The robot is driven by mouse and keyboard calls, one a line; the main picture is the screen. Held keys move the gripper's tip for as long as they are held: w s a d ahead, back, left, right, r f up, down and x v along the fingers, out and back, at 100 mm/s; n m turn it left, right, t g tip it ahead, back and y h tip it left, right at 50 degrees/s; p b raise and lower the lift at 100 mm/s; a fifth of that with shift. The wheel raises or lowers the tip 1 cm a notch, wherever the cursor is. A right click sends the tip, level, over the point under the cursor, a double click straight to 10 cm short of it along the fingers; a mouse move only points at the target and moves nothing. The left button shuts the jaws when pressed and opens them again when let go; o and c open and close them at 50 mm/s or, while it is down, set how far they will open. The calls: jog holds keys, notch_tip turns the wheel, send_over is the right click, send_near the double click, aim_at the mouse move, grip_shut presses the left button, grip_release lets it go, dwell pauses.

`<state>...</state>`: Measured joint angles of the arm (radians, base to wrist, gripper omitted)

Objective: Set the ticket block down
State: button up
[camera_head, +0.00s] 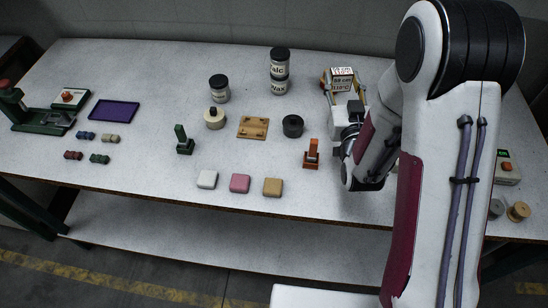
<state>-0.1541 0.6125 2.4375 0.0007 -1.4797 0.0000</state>
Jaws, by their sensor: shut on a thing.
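The ticket block (342,75) is a small pale block with printed lettering on its faces, at the back right of the table in the head camera view. My gripper (343,90) is shut on it, with the fingers at its sides. My gripper reaches in from the right, and the wrist hides part of the table around it. I cannot tell whether the block touches the table or hangs just above it.
Labelled jars (279,71) stand left of the block. A dark round piece (292,126), an orange stand (311,154), a wooden board (253,127) and coloured pads (240,183) lie nearby. A purple tray (114,110) lies left. The table (150,180) has free room at front left.

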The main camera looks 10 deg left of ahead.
jog(key=s+a+f+n+y, duration=0.1)
jog(key=s+a+f, duration=0.2)
jog(key=s+a, duration=0.6)
jog(key=s+a+f+y, duration=0.1)
jog(key=s+a+f, duration=0.3)
jog(key=a, duration=0.9)
jog(key=s+d+r+m+h, duration=0.2)
jog(key=d+r+h, duration=0.1)
jog(key=d, duration=0.3)
jog(key=shift+s+d+m+h, duration=0.2)
jog(key=shift+d+m+h, duration=0.2)
jog(key=shift+h, duration=0.5)
jog(key=shift+a+f, duration=0.1)
jog(key=shift+f, duration=0.05)
jog(key=shift+f, duration=2.85)
jog(key=shift+f, duration=1.9)
jog(key=shift+f, duration=0.15)
